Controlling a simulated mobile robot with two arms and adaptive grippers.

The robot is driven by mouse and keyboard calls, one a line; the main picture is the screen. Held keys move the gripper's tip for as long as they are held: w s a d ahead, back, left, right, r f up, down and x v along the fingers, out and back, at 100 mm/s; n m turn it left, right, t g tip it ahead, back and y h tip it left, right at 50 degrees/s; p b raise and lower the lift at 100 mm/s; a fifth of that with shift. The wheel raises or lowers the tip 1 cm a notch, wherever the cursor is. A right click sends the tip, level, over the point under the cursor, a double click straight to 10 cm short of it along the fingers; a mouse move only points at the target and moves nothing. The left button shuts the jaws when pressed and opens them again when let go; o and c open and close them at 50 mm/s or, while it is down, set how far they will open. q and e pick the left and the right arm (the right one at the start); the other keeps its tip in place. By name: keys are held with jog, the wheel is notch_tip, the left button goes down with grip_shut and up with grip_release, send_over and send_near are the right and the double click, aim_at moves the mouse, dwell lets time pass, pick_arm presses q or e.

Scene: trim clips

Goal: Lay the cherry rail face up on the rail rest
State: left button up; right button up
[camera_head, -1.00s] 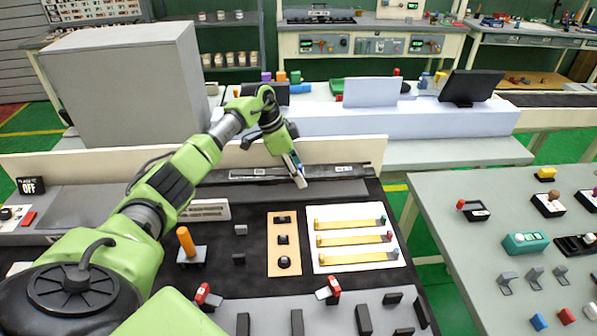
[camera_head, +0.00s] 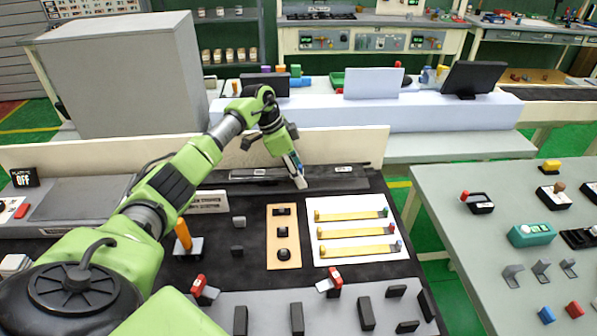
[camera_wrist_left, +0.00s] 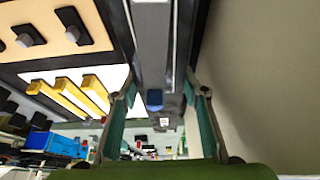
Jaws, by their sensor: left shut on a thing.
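My left gripper (camera_head: 296,172) reaches over the back of the dark bench top. I cannot tell surely which is cherry. A long dark channel (camera_head: 240,175) along the back may be the rail rest. My right gripper is not in view.
A wooden board (camera_head: 272,258) with black fittings lies left of the sheet. An orange-handled tool (camera_head: 184,235) stands further left. Red-handled clamps (camera_head: 333,280) and dark blocks line the front. A pale wall (camera_head: 340,148) closes the back. A grey table (camera_head: 455,240) stands right.

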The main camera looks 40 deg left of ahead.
pick_arm(q)
jog(key=shift+f, duration=0.4)
jog(key=o, duration=1.5)
jog(key=shift+o, duration=0.2)
jog(key=shift+r, duration=0.1)
jog(key=v, duration=1.2)
jog(key=shift+s, duration=0.1)
jog(key=shift+d, duration=0.1)
